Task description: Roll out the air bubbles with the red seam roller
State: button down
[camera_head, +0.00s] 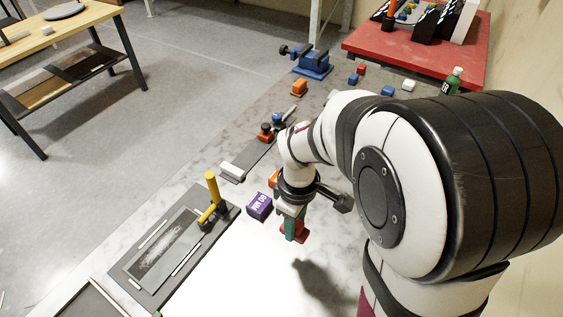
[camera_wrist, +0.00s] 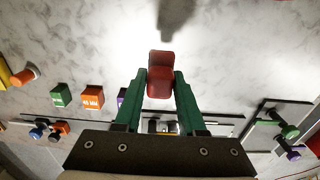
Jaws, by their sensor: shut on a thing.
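My gripper (camera_head: 293,226) has green fingers and is shut on a red, block-like thing, which I take as the red seam roller (camera_head: 303,229). The wrist view shows it between my fingertips (camera_wrist: 160,85), with the red body (camera_wrist: 160,64) reaching past them. No separate roller wheel can be made out. The held thing is over the bright pale worktop; I cannot tell whether it touches. A dark grey panel (camera_head: 133,265) with a whitish, streaky patch (camera_head: 158,251) lies left of my gripper. I cannot tell whether bubbles show there.
A yellow-handled tool (camera_head: 211,188) stands at the panel's right end. A purple box (camera_head: 260,207) sits between panel and gripper. Orange (camera_wrist: 92,98) and green boxes (camera_wrist: 61,95) show in the wrist view. A blue vise (camera_head: 314,65) is farther back. The worktop before my gripper is clear.

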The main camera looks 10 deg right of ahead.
jog(key=w+a, duration=0.4)
jog(key=a, duration=0.9)
jog(key=w+a, duration=0.3)
jog(key=a, duration=1.1)
jog(key=s+a+f, duration=0.1)
jog(key=s+a, duration=0.2)
jog(key=a, duration=0.7)
jog(key=shift+s+f, duration=0.2)
jog(key=shift+f, duration=3.3)
jog(key=shift+w+d+f, duration=0.2)
jog(key=shift+f, duration=0.2)
jog(key=shift+w+d+f, duration=0.15)
jog(key=shift+w+f, duration=0.05)
jog(key=shift+f, duration=0.15)
jog(key=shift+w+d, duration=4.75)
jog(key=shift+s+a+r, duration=0.1)
jog(key=shift+s+a, duration=5.05)
notch_tip(320, 180, up, 8)
